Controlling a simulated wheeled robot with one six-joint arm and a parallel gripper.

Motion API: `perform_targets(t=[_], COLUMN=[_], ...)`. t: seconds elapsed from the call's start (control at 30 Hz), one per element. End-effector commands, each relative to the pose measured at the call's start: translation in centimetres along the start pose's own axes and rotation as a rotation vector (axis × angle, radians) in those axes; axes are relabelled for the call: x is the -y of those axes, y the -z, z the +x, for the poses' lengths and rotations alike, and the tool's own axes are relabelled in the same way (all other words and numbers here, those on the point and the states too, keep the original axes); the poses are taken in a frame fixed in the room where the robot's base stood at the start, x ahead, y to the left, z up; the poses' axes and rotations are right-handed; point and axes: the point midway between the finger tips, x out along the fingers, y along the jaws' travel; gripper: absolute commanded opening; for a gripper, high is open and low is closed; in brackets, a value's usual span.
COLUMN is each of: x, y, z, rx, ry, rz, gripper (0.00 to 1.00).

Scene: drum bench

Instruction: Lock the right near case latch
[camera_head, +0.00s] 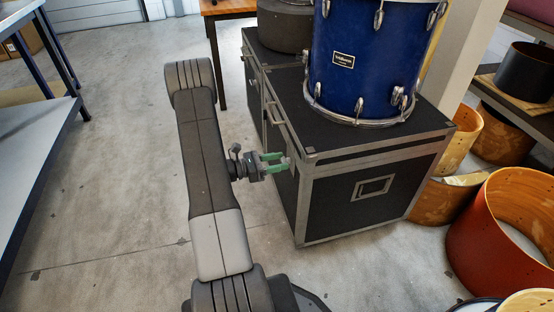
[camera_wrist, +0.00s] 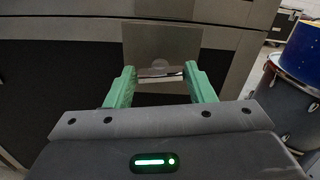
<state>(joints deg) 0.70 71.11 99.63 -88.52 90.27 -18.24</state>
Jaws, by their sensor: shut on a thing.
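The black case (camera_head: 340,210) with metal edges stands on the floor, a blue drum on top of it. My gripper (camera_head: 276,162) reaches from the left to the case's left-hand side, close to the near corner. In the wrist view, my gripper's green fingers (camera_wrist: 160,76) lie on both sides of the case latch (camera_wrist: 161,45), shut on its lower part. The latch is a grey metal plate with a rounded, shiny lower piece. The wrist view does not make clear whether it is locked. In the head view the gripper hides the latch.
The blue drum (camera_head: 355,55) stands on the case, with a dark round drum case (camera_head: 285,25) behind. Wooden and red drum shells (camera_head: 500,225) stand at the right. A workbench (camera_head: 25,150) is at the left. The floor between bench and case is clear.

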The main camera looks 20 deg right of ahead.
Motion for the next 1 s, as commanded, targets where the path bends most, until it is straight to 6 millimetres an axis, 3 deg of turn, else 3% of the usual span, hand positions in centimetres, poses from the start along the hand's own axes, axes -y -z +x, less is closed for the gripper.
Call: perform_targets(t=[1.0], x=[-0.35], y=[0.02], z=[-0.02], rx=[-0.001], ry=[-0.001], rz=[-0.949], gripper=[0.26])
